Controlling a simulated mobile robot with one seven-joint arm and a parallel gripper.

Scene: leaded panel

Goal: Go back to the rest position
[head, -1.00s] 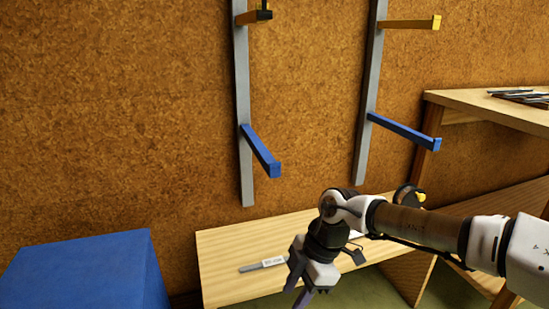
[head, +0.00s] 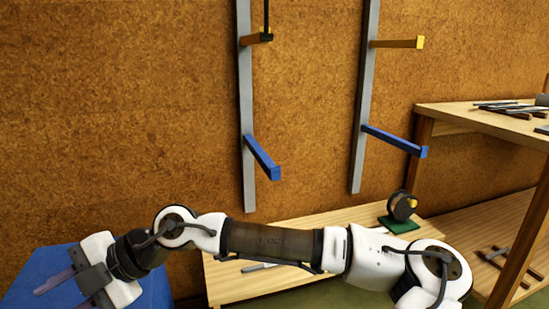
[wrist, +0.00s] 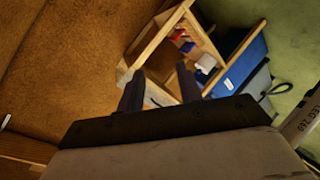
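My gripper (head: 66,292) is at the lower left of the head view, in front of the blue box and overlapping it in the picture. Its two dark fingers stand apart with nothing between them. They also show apart and empty in the wrist view (wrist: 159,92). My arm stretches across the lower part of the head view, from the right to the left. I cannot tell how far the gripper is from the blue box.
A blue box (head: 35,266) stands at lower left. A low wooden bench (head: 225,284) holds a pale-labelled tool and a dark round thing (head: 402,206) on a green base. Blue (head: 262,158) and yellow (head: 398,43) rack arms jut from the wall. Wooden shelves (head: 480,118) stand at right.

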